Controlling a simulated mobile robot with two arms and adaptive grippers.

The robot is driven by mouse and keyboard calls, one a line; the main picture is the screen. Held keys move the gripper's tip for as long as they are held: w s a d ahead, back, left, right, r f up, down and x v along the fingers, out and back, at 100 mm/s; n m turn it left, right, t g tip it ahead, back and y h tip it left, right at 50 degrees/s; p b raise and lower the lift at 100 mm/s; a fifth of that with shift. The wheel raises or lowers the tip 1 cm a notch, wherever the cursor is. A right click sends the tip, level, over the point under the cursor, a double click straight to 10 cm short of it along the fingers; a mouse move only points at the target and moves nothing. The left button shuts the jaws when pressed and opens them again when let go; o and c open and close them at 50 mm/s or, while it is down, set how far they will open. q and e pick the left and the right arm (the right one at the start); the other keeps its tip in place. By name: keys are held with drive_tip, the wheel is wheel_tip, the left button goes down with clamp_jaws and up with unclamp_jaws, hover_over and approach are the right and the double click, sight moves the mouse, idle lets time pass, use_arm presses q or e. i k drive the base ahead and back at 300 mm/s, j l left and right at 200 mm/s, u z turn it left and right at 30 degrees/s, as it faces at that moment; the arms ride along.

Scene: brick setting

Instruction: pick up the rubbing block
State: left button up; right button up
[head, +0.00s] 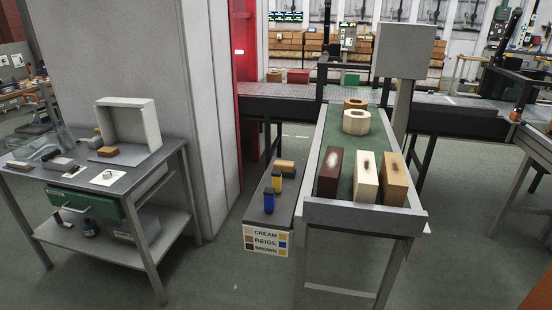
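A small tan block (285,166), which may be the rubbing block, lies at the far end of a narrow dark shelf (262,214) beside the green-topped bench. Another small brown block (107,151) sits on the left table in front of an open white box; I cannot tell for certain which of the two is the rubbing block. Neither of my grippers is in view.
A yellow item (276,182) and a blue item (269,203) stand on the narrow shelf. The green-topped bench (375,122) holds several larger blocks. The left table (145,172) has an open white box (130,124).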

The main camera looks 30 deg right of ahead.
sight(288, 168)
drive_tip(key=i+z, duration=0.35)
drive_tip(key=i+j+z, duration=0.2)
drive_tip(key=i+z, duration=0.2)
drive_tip(key=i+j+z, duration=0.35)
drive_tip(key=i+l, duration=0.05)
